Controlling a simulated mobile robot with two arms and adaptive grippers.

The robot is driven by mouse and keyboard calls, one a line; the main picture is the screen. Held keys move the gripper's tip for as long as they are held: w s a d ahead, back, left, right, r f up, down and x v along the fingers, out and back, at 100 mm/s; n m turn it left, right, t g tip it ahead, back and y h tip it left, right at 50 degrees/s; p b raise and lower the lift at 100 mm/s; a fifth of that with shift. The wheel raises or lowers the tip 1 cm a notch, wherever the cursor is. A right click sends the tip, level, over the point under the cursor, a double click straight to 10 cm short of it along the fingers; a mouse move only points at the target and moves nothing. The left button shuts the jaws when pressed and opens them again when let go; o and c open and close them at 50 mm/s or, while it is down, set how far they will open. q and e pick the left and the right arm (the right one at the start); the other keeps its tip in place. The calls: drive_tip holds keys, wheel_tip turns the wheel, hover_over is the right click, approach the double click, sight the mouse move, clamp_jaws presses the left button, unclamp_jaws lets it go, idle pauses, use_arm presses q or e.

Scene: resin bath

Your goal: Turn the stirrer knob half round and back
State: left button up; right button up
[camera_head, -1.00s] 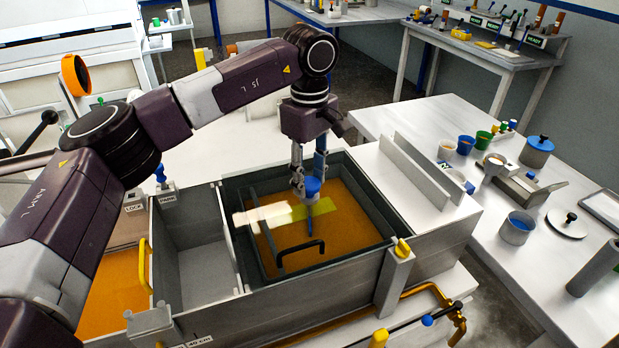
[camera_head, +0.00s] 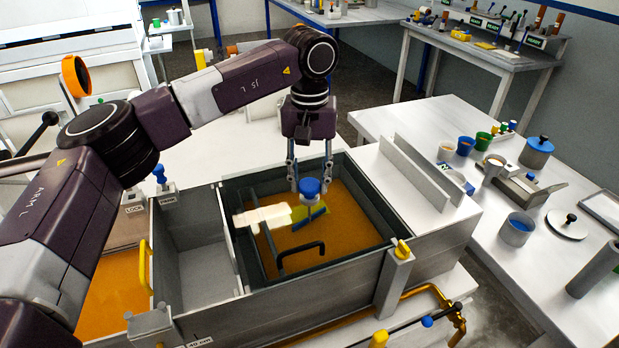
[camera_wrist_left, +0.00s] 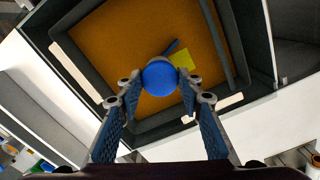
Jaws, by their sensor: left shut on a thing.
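The stirrer knob (camera_head: 310,187) is blue and round and stands over the amber resin bath (camera_head: 345,225). A blue bar below it, the stirrer's paddle (camera_head: 309,218), lies slantwise over a yellow patch. My left gripper (camera_head: 309,181) comes down from above and is shut on the knob, one finger on each side. In the left wrist view the knob (camera_wrist_left: 160,75) sits between the fingertips. My right gripper is not in view.
The bath's dark rim (camera_head: 330,262) surrounds the knob. A black handle (camera_head: 300,250) stands in front of it. An empty grey compartment (camera_head: 208,275) lies to the left. A white table (camera_head: 480,220) with cups and pots is on the right.

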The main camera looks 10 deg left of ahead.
sight(310, 184)
use_arm(q)
drive_tip(key=shift+w+r+m, duration=0.1)
drive_tip(key=shift+r+m, duration=0.05)
drive_tip(key=shift+m, duration=1.05)
drive_tip(key=o, duration=1.2)
drive_tip(key=shift+c, duration=0.2)
wheel_tip(310, 184, up, 12)
